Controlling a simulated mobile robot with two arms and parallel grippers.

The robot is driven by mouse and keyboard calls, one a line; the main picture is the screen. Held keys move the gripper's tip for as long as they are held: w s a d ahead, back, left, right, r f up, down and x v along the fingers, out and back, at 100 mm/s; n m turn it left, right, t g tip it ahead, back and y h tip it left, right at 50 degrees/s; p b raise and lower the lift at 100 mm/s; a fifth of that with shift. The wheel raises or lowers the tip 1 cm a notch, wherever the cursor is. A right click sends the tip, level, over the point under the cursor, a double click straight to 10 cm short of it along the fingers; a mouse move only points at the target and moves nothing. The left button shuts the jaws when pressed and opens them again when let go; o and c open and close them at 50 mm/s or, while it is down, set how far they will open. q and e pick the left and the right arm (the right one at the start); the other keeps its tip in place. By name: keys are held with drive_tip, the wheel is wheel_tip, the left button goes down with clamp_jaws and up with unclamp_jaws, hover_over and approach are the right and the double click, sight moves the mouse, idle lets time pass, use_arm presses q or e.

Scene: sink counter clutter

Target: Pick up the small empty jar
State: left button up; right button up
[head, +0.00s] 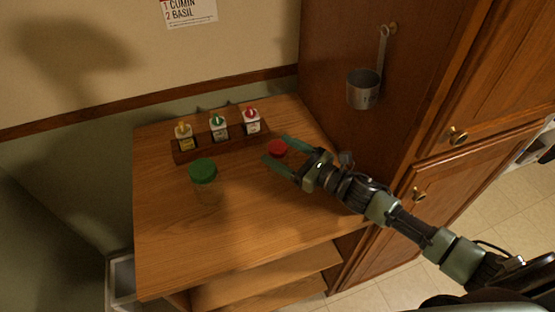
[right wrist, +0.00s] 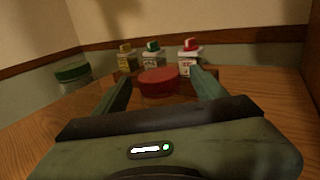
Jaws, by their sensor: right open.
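A small jar with a red lid (head: 278,148) stands on the wooden counter, in front of the right end of the rack. In the right wrist view its red lid (right wrist: 158,77) shows between my fingers; its body is mostly hidden. A larger clear jar with a green lid (head: 203,172) stands to its left; its green lid also shows in the right wrist view (right wrist: 72,71). My right gripper (head: 274,147) is open, with one finger on either side of the red-lidded jar. I cannot tell whether the fingers touch it. My left gripper is out of view.
A wooden rack (head: 200,150) with three small spice bottles, yellow, green and red topped, stands behind the jars. A metal cup (head: 363,90) hangs on the cabinet side at right. The counter's front and left (head: 170,245) are clear.

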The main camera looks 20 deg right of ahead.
sight(272, 145)
drive_tip(key=p+x, duration=0.1)
drive_tip(key=x, duration=0.2)
drive_tip(key=shift+w+a+r, duration=0.2)
drive_tip(key=shift+w, duration=0.15)
drive_tip(key=shift+w+a+f, duration=0.15)
drive_tip(key=shift+w, duration=0.1)
drive_tip(key=shift+s, duration=0.1)
drive_tip(key=shift+c, duration=1.2)
clamp_jaws()
